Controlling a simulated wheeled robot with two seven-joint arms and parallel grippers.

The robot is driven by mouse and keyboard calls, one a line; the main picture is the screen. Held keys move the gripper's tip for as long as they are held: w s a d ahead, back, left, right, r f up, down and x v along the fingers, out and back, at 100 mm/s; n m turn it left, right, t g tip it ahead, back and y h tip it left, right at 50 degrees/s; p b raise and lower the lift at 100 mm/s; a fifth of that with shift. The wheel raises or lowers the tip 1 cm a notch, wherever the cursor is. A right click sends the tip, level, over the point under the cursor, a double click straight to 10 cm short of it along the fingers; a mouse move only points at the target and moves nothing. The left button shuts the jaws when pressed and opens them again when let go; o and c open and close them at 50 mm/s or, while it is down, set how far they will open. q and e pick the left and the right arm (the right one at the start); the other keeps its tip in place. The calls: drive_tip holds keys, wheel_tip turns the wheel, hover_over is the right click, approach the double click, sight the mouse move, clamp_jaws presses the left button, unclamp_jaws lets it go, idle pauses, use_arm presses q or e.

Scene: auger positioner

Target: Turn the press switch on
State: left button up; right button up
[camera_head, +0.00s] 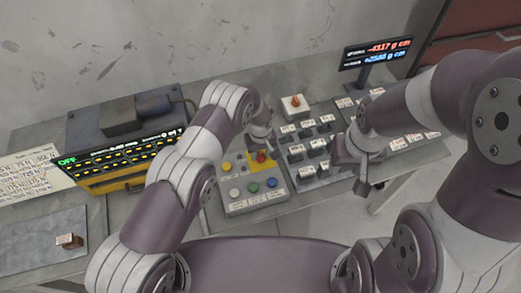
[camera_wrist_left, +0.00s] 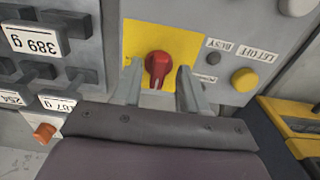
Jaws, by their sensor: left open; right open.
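A red rotary knob (camera_wrist_left: 157,66) sits on a yellow plate (camera_wrist_left: 190,46) on the grey control box; the head view shows the knob (camera_head: 261,156) partly behind my left gripper. My left gripper (camera_head: 262,143) is open just above it. In the left wrist view, the fingers of my left gripper (camera_wrist_left: 158,78) stand on either side of the knob, with gaps visible; contact cannot be told. My right gripper (camera_head: 362,172) is open and empty, right of the switch panel.
The control box (camera_head: 232,207) also carries yellow, white, green and blue buttons. A panel of black switches (camera_head: 311,142) with weight labels stands to its right. An orange knob on a white box (camera_head: 295,104) is behind. A display (camera_head: 376,53) stands at the back right.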

use_arm(q)
drive_tip(key=shift+w+f, duration=0.2)
drive_tip(key=shift+c, duration=0.9)
clamp_jaws()
use_arm(e)
drive_tip(key=shift+w+f, duration=0.15)
drive_tip(key=shift+w, duration=0.2)
drive_tip(key=shift+f, duration=0.15)
